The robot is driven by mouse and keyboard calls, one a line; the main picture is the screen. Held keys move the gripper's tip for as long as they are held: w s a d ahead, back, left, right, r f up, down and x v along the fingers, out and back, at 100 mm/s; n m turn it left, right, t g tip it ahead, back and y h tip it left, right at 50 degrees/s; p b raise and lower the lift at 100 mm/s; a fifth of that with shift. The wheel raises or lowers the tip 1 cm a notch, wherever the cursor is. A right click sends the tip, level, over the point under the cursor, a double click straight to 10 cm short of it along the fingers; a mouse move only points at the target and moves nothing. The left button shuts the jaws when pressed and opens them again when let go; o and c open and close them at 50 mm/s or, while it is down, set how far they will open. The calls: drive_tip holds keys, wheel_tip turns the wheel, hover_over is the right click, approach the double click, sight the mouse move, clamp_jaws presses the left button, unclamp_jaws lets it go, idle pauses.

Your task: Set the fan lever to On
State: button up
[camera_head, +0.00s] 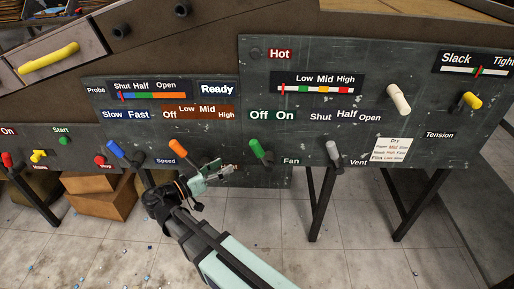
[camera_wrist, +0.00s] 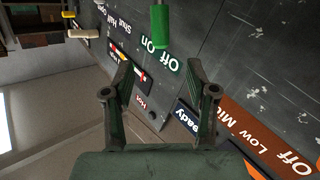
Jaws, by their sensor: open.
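The fan lever has a green handle (camera_head: 257,148) and sits on the dark panel below the "Off On" label (camera_head: 272,115), left of the "Fan" label (camera_head: 290,161). Its handle leans up and to the left, toward the Off side. In the wrist view the green handle (camera_wrist: 160,28) is at the top centre, beyond my fingertips. My gripper (camera_head: 228,171) is open and empty, just left of and slightly below the green handle in the head view. The open fingers (camera_wrist: 159,68) also show in the wrist view, with a visible gap to the handle.
An orange lever (camera_head: 178,149) and a blue lever (camera_head: 117,149) stand left of the green one. A grey lever (camera_head: 333,151) stands to its right, near "Vent". White (camera_head: 398,98) and yellow (camera_head: 470,101) handles are farther right. Tiled floor lies below.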

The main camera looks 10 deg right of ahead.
sight(256, 148)
drive_tip(key=p+x, duration=0.1)
drive_tip(key=x, duration=1.3)
drive_tip(key=shift+w+d, duration=0.1)
drive_tip(key=shift+d, duration=0.25)
clamp_jaws()
